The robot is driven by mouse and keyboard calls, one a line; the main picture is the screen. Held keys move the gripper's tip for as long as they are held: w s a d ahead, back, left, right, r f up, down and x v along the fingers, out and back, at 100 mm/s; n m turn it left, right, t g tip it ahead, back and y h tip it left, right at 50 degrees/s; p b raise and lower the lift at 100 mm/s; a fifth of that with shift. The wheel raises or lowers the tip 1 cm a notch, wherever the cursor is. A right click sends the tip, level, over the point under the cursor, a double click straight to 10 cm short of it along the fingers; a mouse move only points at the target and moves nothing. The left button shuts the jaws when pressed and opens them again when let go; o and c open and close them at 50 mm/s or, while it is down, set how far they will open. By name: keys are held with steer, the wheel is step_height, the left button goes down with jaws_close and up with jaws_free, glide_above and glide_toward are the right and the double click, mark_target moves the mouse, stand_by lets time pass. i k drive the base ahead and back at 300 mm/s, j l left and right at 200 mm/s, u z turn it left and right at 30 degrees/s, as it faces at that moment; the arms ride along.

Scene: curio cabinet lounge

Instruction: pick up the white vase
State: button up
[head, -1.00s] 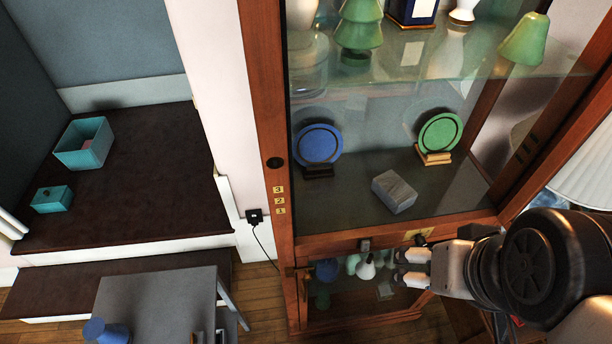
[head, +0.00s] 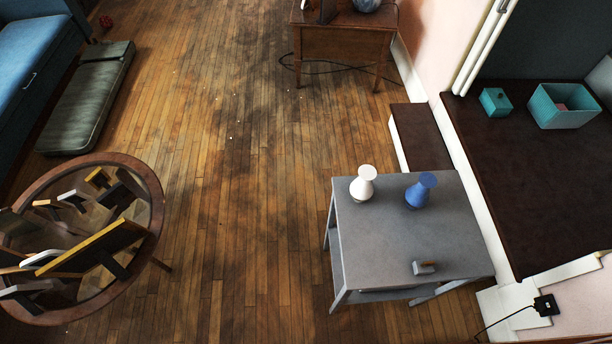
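A white vase (head: 363,183) stands upright near the far left corner of a small grey table (head: 388,240). A blue vase (head: 420,190) stands upright to its right, a short gap apart. My gripper is outside the current head view, so its state does not show.
A small grey and brown object (head: 424,268) lies near the table's front. A round table (head: 150,190) crowded with frames stands at left. A teal bin (head: 545,118) and teal box (head: 495,102) sit on the dark ledge at right. Wooden floor (head: 245,200) between the tables is clear.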

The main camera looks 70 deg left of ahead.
mark_target(361, 189)
steer(key=j+u, duration=0.1)
steer(key=u, duration=1.95)
steer(key=i+j+z, duration=0.1)
steer(key=z, duration=1.05)
steer(key=i+j+z, duration=0.1)
steer(key=j+z, duration=0.25)
steer(key=j, duration=0.9)
steer(key=j+z, duration=0.4)
steer(key=j, duration=0.8)
steer(key=k, duration=0.05)
